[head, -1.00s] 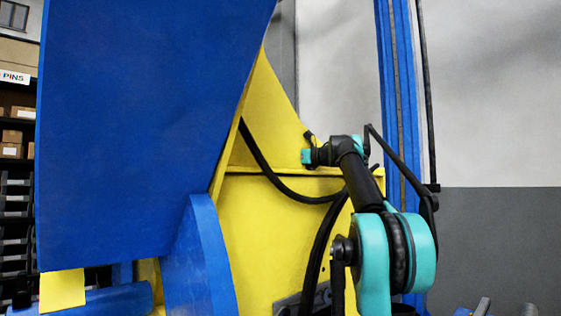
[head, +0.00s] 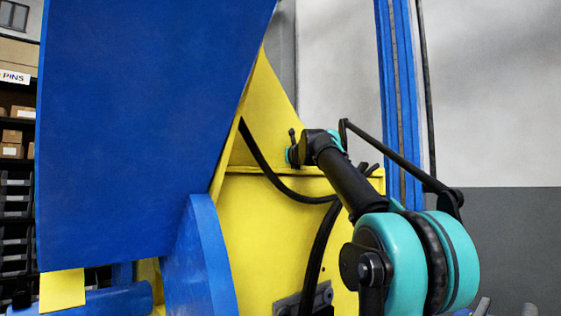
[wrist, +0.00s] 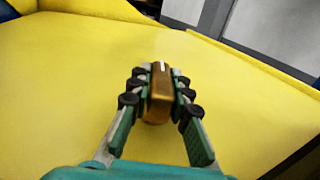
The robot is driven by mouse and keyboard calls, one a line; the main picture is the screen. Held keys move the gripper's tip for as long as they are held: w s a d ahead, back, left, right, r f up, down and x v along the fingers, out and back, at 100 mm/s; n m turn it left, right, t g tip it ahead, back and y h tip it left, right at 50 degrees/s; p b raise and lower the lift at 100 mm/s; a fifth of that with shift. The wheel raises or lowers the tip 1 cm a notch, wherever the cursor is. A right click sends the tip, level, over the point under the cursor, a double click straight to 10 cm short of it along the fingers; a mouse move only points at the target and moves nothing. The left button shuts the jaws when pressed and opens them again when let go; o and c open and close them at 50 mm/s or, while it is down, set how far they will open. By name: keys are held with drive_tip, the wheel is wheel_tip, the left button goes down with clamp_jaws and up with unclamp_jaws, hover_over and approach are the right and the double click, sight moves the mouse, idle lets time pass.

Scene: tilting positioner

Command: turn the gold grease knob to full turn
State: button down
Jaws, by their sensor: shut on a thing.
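The gold grease knob (wrist: 158,98) sits on the yellow plate in the wrist view, between the two fingers of my gripper (wrist: 158,90). The fingers are shut on it, one on each side. A pale line shows on the knob's far end, running roughly up and down the picture. In the head view my arm reaches up and left toward the yellow frame (head: 255,215); the knob and the fingertips are hidden there behind my wrist.
A large blue tilted panel (head: 140,130) fills the left of the head view. A black hose (head: 262,163) loops across the yellow frame near my arm. A blue post (head: 391,90) stands behind. Shelves with boxes (head: 12,140) are at far left.

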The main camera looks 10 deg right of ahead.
drive_tip(key=m+h, duration=0.3)
drive_tip(key=h, duration=0.2)
drive_tip(key=m+h, duration=0.3)
drive_tip(key=h, duration=0.1)
drive_tip(key=shift+w+a+g+h, duration=0.1)
drive_tip(key=shift+a+g+h, duration=0.1)
drive_tip(key=shift+g+h, duration=0.15)
drive_tip(key=m+g+h, duration=0.2)
drive_tip(key=m+h, duration=0.1)
drive_tip(key=h, duration=0.2)
drive_tip(key=shift+m, duration=0.4)
drive_tip(key=shift+d+m+g+h, duration=0.2)
drive_tip(key=shift+m+g+h, duration=1.1)
drive_tip(key=shift+g+h, duration=0.2)
drive_tip(key=c, duration=1.4)
unclamp_jaws()
drive_tip(key=v, duration=0.7)
drive_tip(key=shift+s+a, duration=0.2)
drive_tip(key=shift+o, duration=0.6)
